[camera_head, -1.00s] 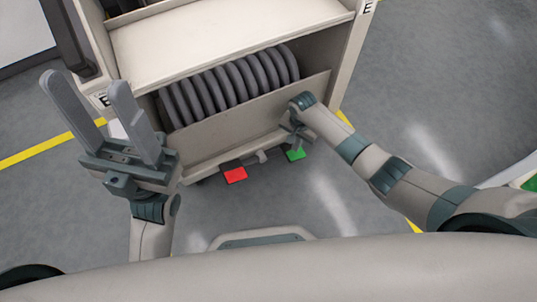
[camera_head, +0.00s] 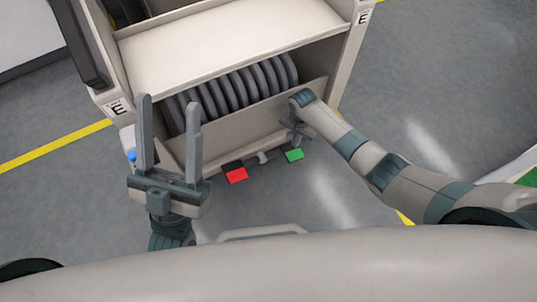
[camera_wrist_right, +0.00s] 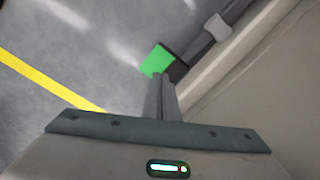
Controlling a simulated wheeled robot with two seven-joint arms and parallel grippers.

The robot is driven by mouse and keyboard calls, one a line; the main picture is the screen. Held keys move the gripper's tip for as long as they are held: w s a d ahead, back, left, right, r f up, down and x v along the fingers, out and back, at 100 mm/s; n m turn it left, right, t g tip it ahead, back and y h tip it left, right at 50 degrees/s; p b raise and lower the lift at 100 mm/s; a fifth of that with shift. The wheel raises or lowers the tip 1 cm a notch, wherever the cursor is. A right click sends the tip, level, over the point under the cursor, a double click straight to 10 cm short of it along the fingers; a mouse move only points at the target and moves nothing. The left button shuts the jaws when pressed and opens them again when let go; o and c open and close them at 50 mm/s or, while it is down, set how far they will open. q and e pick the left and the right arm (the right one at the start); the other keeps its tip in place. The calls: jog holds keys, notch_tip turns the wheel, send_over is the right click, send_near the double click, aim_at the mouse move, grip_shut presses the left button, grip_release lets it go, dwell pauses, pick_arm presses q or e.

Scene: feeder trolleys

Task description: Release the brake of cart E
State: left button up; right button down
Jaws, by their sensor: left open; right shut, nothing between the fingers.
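Cart E (camera_head: 275,128) is a beige trolley with "E" labels on its posts and a row of grey reels on its lower shelf. At its foot are a red pedal (camera_head: 237,175) on the left and a green pedal (camera_head: 294,155) on the right. My right gripper (camera_head: 293,138) is shut and empty, just above the green pedal. In the right wrist view its fingertips come close to the green pedal (camera_wrist_right: 157,60); I cannot tell whether they touch it. My left gripper (camera_head: 169,118) is open and empty, raised in front of the cart's left side.
A small bracket (camera_head: 263,157) sits between the pedals, and also shows in the right wrist view (camera_wrist_right: 217,27). A dark upright bar (camera_head: 80,45) stands at the cart's upper left.

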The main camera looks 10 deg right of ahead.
pick_arm(q)
jog(key=w+f+g+y+p, duration=0.1)
jog(key=f+g+p, duration=0.2)
jog(key=f+g, duration=0.3)
jog(key=w+d+f+g+y+p, duration=0.1)
jog(key=f+g, duration=0.5)
jog(key=f, duration=0.7)
jog(key=shift+w+d+f+g+y+p, duration=0.25)
jog(key=shift+w+y+p, duration=0.45)
jog(key=shift+p, duration=0.6)
jog(key=shift+s, duration=0.15)
